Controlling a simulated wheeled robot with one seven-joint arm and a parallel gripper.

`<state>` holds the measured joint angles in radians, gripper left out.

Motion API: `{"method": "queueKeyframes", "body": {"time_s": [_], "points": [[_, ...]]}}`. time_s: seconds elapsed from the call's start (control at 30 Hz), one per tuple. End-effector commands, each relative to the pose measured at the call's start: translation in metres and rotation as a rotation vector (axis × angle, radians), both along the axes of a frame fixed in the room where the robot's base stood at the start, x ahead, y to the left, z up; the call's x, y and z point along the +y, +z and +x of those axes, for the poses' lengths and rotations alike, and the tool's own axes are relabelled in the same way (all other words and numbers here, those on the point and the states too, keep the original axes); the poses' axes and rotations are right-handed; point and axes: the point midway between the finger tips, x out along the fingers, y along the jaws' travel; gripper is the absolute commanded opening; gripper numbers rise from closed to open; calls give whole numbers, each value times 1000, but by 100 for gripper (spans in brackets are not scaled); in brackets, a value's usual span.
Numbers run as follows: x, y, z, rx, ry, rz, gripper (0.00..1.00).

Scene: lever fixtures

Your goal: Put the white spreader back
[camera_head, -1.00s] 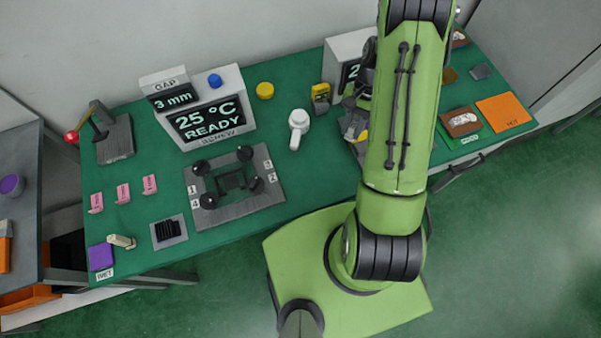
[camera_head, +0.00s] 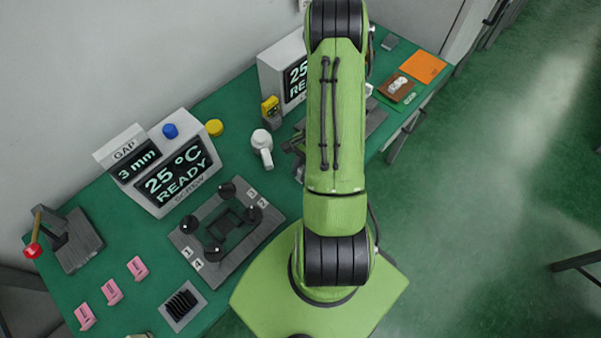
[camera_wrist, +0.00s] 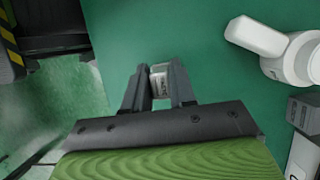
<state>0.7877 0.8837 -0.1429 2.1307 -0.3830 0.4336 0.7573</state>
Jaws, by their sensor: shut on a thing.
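My gripper (camera_wrist: 158,82) is shut in the wrist view. Its two dark fingers close on a small whitish piece with dark marks, which I take as the white spreader (camera_wrist: 159,82). Only its end shows between the fingertips, above the green tabletop. In the head view my green arm hides my gripper and the held piece.
A white round-headed tool with a handle (camera_head: 262,147) lies on the green table; it also shows in the wrist view (camera_wrist: 285,48). A grey fixture with black knobs (camera_head: 226,232), a display box (camera_head: 176,175) and pink pieces (camera_head: 112,292) stand to the left.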

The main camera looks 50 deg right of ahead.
Motion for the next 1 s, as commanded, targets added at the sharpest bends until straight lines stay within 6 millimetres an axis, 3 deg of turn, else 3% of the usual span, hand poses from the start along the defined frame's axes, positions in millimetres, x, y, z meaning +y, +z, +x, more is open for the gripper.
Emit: {"method": "queueKeyframes", "body": {"time_s": [0.1,0.43,0.47,0.6,0.87,1.0], "points": [[0,-12,0,0,1,0,0],[0,-16,0,-1,2,-1,0],[0,-15,0,-1,2,-1,30],[0,-15,0,-1,2,-1,51],[0,-14,0,-1,2,-1,51],[-6,1,1,-5,0,-6,51]]}}
